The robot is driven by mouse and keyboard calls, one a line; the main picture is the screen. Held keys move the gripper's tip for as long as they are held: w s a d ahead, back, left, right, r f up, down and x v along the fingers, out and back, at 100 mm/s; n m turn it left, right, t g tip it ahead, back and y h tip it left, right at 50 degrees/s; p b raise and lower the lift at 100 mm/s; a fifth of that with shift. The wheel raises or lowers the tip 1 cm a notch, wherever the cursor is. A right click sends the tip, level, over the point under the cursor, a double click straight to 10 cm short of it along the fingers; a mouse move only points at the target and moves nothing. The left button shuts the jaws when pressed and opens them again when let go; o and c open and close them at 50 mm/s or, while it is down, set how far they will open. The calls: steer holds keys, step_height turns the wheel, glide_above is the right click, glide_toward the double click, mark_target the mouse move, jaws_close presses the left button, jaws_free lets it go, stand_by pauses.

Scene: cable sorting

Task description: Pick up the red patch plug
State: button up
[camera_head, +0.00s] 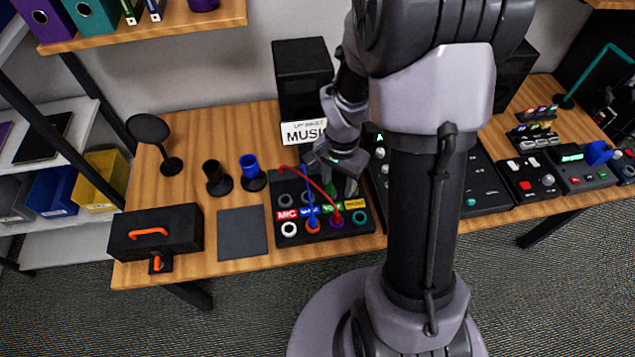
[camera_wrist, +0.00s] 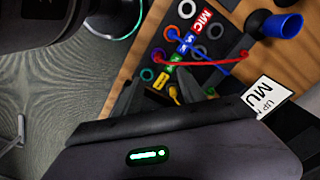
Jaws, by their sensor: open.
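The red patch cable (camera_head: 312,177) arches over the black patch panel (camera_head: 368,222). One red end is at the panel's upper left, and the other is at a purple-ringed socket in the lower row. The red cable also shows in the wrist view (camera_wrist: 205,63), with one red plug end (camera_wrist: 244,55) near the panel's edge. A blue cable (camera_head: 310,203) runs beside and partly under it. My gripper (camera_head: 342,183) is open above the panel's upper right part, right of the red cable. Its fingers (camera_wrist: 158,95) show apart in the wrist view, near a yellow plug (camera_wrist: 174,93).
A blue cup-like holder (camera_head: 250,170) and a black one (camera_head: 216,178) stand left of the panel. A grey mat (camera_head: 242,233) and a black box with an orange handle (camera_head: 155,240) lie further left. A speaker with a MUSIC sign (camera_head: 304,132) stands behind.

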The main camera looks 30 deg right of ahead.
steer(key=b, duration=0.3)
glide_above(337, 215)
step_height(337, 215, down, 10)
steer(key=shift+w+r, duration=0.1)
steer(key=shift+w, duration=0.05)
step_height(337, 215, down, 6)
steer(key=b, duration=0.2)
steer(key=shift+b, duration=0.35)
steer(key=shift+s+r, duration=0.1)
steer(key=shift+s, duration=0.1)
steer(key=shift+c, duration=1)
jaws_close()
